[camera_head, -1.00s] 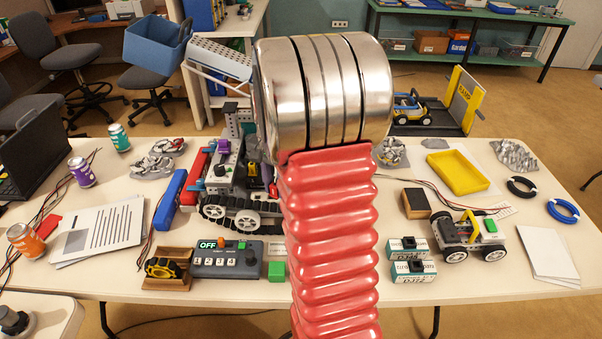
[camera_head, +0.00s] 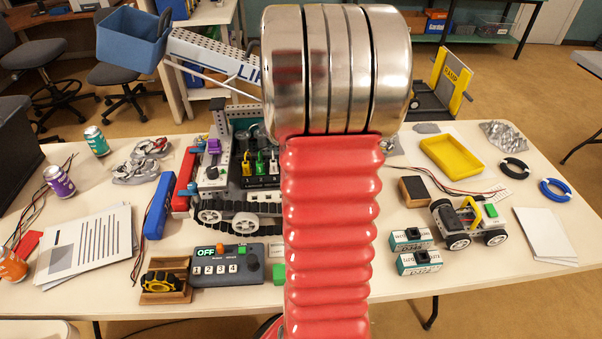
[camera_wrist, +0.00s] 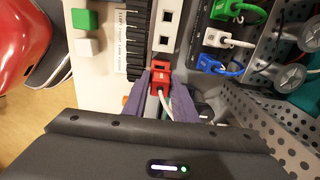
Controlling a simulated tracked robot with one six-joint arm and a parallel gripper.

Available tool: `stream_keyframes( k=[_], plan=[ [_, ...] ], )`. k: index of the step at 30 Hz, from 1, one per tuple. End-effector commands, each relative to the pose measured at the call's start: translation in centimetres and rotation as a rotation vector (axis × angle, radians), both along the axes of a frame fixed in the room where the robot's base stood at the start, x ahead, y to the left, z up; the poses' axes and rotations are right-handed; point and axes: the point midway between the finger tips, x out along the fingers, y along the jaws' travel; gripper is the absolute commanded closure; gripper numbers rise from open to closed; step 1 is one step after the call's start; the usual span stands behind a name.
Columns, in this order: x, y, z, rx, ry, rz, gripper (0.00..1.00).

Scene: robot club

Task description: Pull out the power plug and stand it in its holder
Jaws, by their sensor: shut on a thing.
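In the wrist view my gripper (camera_wrist: 160,82) is shut on a red plug (camera_wrist: 161,76) with a pale cable, between two purple-grey fingers. The red plug is in line with a white strip (camera_wrist: 178,30) that has dark square openings. I cannot tell whether the plug sits in an opening or is clear of it. A green plug (camera_wrist: 226,9), a white plug (camera_wrist: 215,38) and a blue plug (camera_wrist: 208,63) sit in a row to the right. In the head view my red arm hides the gripper and the red plug.
A tracked vehicle (camera_head: 240,219) stands on the table left of my arm, with coloured plugs on it. A control box (camera_head: 228,268) reading OFF is in front. A small wheeled car (camera_head: 475,220), two labelled blocks and a yellow tray (camera_head: 452,164) are to the right.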

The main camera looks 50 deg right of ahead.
Motion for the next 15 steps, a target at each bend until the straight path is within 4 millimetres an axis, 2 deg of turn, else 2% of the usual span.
stream_keyframes(
  k=[8,15],
  plan=[
    [-0.3,-0.2,-0.3,0.001,0.001,-0.006,1.0],
    [-0.3,-0.2,-1.3,0.001,0.001,-0.006,1.0]
  ],
)
